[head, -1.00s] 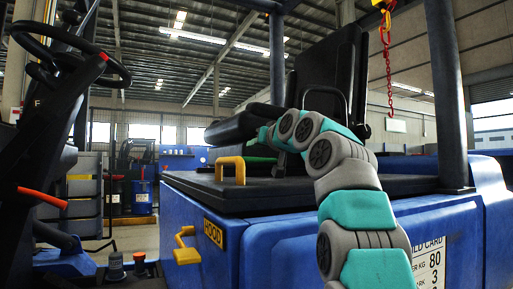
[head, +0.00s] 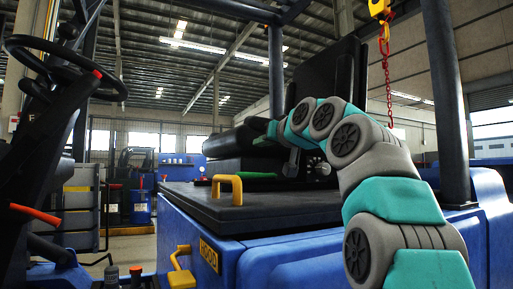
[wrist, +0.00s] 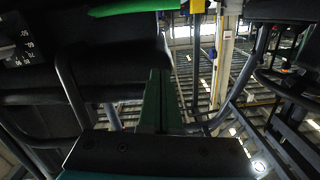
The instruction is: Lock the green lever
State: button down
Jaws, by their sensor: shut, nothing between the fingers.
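The green lever (head: 245,175) is a thin bar lying about level under the front of the black seat (head: 258,143), behind a yellow hood handle. It also shows in the wrist view (wrist: 135,7) at the top edge, beyond and apart from my fingertips. My gripper (wrist: 158,75) is shut and empty, its dark green fingers together beside a black seat part. In the head view, the end of my arm is beside the seat cushion, above the lever; its fingertips are hard to make out there.
The yellow handle (head: 228,188) stands on the black hood top (head: 270,210). A second yellow latch (head: 180,270) is on the blue side. A steering wheel (head: 60,65) stands at left. A red chain (head: 387,80) hangs at right. Dark tubes (wrist: 75,95) flank my fingers.

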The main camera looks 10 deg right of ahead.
jog(key=shift+v, duration=2.8)
